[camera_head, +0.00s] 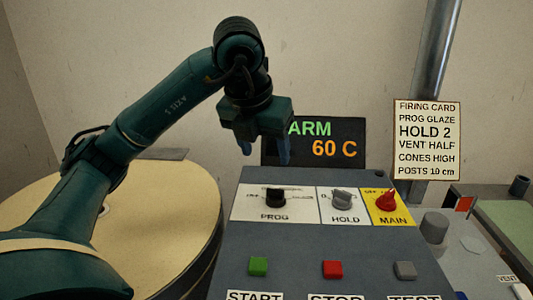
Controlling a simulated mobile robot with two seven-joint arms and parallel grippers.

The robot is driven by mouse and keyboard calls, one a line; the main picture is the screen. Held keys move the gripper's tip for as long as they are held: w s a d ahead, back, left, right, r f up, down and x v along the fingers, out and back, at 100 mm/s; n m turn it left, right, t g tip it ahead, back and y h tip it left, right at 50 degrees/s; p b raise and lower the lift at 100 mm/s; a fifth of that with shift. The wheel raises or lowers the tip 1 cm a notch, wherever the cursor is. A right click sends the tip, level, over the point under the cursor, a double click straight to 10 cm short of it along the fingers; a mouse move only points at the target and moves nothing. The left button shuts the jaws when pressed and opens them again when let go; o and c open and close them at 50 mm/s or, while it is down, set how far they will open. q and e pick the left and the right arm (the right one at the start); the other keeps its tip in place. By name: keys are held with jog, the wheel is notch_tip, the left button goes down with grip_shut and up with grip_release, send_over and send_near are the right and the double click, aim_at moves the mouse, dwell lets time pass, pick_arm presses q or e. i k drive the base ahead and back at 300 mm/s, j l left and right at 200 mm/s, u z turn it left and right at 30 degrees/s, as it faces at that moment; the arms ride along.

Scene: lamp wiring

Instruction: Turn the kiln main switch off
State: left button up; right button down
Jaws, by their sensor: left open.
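The kiln main switch is a red knob (386,201) on a yellow plate marked MAIN, at the right end of the control panel (310,240). Small print above it includes OFF at the left; which mark the knob points to is too small to tell. My left gripper (264,154) hangs with its fingers down, above and behind the PROG end of the panel. It is open and empty, up and to the left of the red knob, and touches no knob. My right gripper is not in view.
A black PROG knob (275,198) and a grey HOLD knob (342,201) sit left of the main switch. Green, red and grey buttons lie in front. A display (335,146) reads ARM, 60 C, partly hidden by my gripper. A firing card (427,140) hangs behind.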

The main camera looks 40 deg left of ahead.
aim_at(385, 202)
jog(key=k+l, duration=1.25)
